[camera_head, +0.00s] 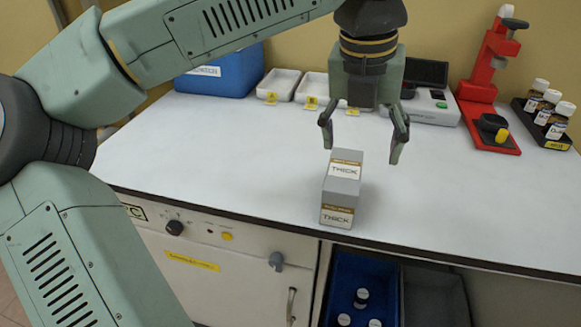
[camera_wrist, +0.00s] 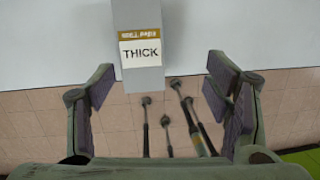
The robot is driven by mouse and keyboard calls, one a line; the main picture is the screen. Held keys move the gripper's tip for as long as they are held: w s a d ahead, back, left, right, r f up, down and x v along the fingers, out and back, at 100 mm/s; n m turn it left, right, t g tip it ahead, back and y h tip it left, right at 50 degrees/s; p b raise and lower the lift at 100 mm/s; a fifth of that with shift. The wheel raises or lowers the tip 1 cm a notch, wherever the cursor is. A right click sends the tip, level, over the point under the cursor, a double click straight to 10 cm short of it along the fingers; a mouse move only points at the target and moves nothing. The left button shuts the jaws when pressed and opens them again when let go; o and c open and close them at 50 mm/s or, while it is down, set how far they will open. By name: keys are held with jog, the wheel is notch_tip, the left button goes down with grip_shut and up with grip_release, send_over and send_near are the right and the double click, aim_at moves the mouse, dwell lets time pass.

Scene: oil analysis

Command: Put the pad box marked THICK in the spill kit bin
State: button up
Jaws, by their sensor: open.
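My gripper (camera_head: 363,142) is open and empty, above and a little behind the box in the head view. It also shows in the wrist view (camera_wrist: 160,95), with fingers spread wider than the box. A blue bin (camera_head: 222,72) with a partly hidden label stands at the back left; I cannot tell whether it is the spill kit bin.
White trays (camera_head: 283,84) with yellow tags, a grey instrument (camera_head: 432,106), a red press (camera_head: 488,95) and a rack of brown bottles (camera_head: 545,108) line the back. Below the counter are a blue drawer (camera_head: 352,275) with bottles and a dark bin (camera_head: 435,297). Counter around the box is clear.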

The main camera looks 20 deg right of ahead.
aim_at(344, 170)
jog(key=shift+w+a+f+n+y, duration=0.4)
jog(key=shift+w+a+f+y, duration=0.2)
jog(key=shift+w+a, duration=0.25)
jog(key=f, duration=0.3)
jog(key=shift+w+d+f+p, duration=0.1)
jog(key=shift+d+f+p, duration=0.2)
jog(key=shift+d+f, duration=0.1)
jog(key=shift+w+d+f+p, duration=0.15)
jog(key=shift+f+p, duration=0.3)
jog(key=shift+f, duration=1.05)
jog(key=shift+w+d+f+p, duration=0.15)
jog(key=shift+f+p, duration=0.25)
jog(key=shift+f, duration=1.1)
jog(key=shift+c, duration=0.4)
jog(key=shift+r, duration=0.1)
jog(key=c, duration=1.4)
